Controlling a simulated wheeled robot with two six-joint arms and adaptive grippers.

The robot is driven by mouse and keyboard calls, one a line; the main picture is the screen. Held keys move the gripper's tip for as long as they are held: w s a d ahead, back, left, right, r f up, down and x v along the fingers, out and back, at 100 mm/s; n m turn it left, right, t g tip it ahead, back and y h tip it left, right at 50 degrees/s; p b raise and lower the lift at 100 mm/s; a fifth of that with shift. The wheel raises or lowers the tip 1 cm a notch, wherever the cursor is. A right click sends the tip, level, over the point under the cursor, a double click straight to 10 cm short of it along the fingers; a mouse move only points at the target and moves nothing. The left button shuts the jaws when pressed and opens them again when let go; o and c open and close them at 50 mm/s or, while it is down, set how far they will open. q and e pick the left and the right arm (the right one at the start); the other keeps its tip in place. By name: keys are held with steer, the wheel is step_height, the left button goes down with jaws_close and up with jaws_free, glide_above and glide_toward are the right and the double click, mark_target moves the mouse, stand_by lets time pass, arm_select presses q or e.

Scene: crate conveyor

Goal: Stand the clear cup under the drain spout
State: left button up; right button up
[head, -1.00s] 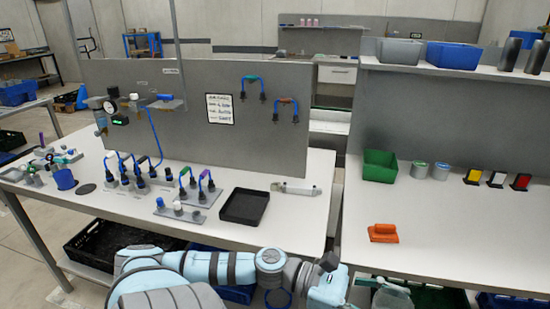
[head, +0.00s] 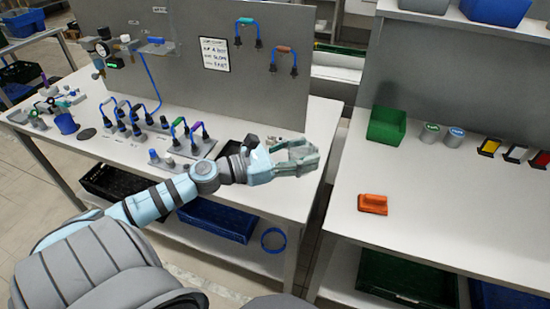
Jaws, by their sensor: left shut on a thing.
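My left gripper (head: 303,160) is shut on the clear cup (head: 298,148), above the right end of the left bench. The see-through cup is hard to separate from the fingers, so its tilt and contents cannot be told. An air unit with a gauge (head: 102,49) is mounted at the left of the grey panel, far left of the gripper. Its drain spout is too small to make out clearly. A dark round disc (head: 86,134) lies on the bench top below that unit. My right gripper is out of view.
A blue cup (head: 66,123) stands beside the disc. Several hose fittings (head: 187,135) stand on the bench between the disc and my arm. A green bin (head: 386,124) and an orange block (head: 373,203) sit on the right bench.

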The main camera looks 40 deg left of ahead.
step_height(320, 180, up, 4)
steer(key=p, duration=0.2)
arm_select(q)
steer(key=w+a+r+n+t+y, duration=0.25)
steer(key=w+a+r+y, duration=0.2)
steer(key=a, duration=0.25)
steer(key=shift+g+h, duration=0.25)
steer(key=shift+g, duration=0.1)
step_height(320, 180, down, 20)
steer(key=b, duration=1.5)
steer(key=shift+r, duration=0.1)
steer(key=shift+w+a+r, duration=0.1)
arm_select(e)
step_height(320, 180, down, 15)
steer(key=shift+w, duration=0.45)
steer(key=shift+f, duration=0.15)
arm_select(q)
steer(key=o, duration=0.6)
steer(key=shift+f, duration=0.2)
steer(key=o, duration=0.4)
steer(key=shift+r, duration=0.1)
